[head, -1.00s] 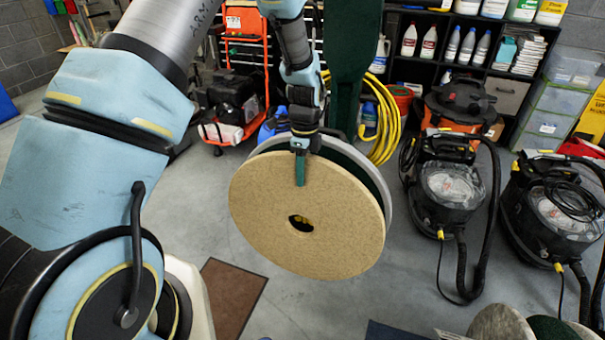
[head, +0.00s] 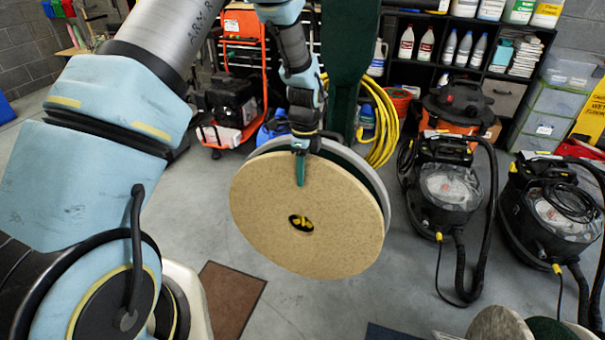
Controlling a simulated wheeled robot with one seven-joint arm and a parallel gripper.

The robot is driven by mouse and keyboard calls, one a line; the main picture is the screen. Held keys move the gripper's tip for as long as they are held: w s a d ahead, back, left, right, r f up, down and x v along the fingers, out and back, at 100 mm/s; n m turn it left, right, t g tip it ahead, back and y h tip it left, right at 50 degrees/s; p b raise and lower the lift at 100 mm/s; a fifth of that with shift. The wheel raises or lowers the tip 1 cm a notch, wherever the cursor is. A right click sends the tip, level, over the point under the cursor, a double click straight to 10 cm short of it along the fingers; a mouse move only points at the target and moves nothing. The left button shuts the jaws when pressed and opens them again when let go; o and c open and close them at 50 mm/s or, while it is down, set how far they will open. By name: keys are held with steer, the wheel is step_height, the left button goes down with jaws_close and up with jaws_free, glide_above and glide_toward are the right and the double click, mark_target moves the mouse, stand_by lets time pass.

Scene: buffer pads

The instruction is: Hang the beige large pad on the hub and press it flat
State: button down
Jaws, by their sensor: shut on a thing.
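The beige large pad (head: 270,225) is a thick round disc with a centre hole, held tilted and facing me. My gripper (head: 300,170) is shut on its top edge, one teal finger lying over the front face. Behind the pad is a round plate with a grey rim (head: 352,155) and a dark green face, mostly hidden. A dark gap shows between pad and plate at the upper right. The black and yellow hub (head: 301,222) shows in the hole and nearly fills it. I cannot tell how far it passes through.
A dark green column (head: 350,60) rises behind the plate. A yellow hose (head: 385,125) and black vacuum machines (head: 447,185) stand to the right. An orange-framed machine (head: 225,100) stands behind left. More round pads (head: 500,325) show at the lower right.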

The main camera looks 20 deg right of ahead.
steer(key=shift+w+d, duration=0.45)
steer(key=shift+w, duration=0.05)
steer(key=shift+w+d, duration=0.1)
stand_by(0.5)
steer(key=shift+w+d+f, duration=0.1)
steer(key=shift+w+d, duration=0.25)
steer(key=shift+w, duration=0.05)
steer(key=shift+w+d, duration=0.3)
stand_by(0.5)
